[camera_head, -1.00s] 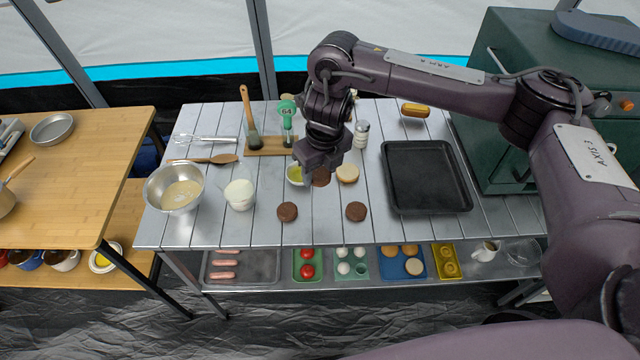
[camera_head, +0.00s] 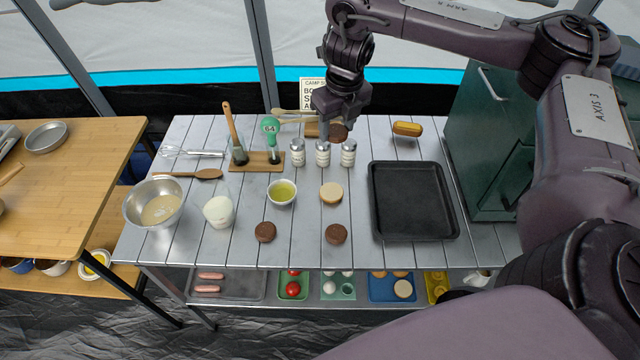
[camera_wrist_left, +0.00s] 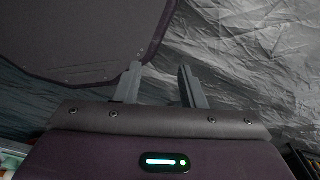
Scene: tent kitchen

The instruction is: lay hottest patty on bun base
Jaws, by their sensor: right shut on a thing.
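My right gripper (camera_head: 341,108) is shut on a brown patty (camera_head: 338,132), held near the table's far edge, behind the shakers. The patty is partly hidden by the fingers. The pale bun base (camera_head: 331,192) lies on the table in front of the shakers, with nothing on it. Two more brown patties lie near the front edge, one to the left (camera_head: 265,231) and one to the right (camera_head: 336,234). A green thermometer (camera_head: 270,126) reading 64 stands in a wooden holder. My left gripper shows only in the left wrist view (camera_wrist_left: 160,82), its fingers apart and empty.
Three shakers (camera_head: 322,153) stand between the held patty and the bun base. An oil bowl (camera_head: 282,192) is left of the bun base, a black tray (camera_head: 412,202) right of it. A metal bowl (camera_head: 154,202) and white cup (camera_head: 219,211) stand further left.

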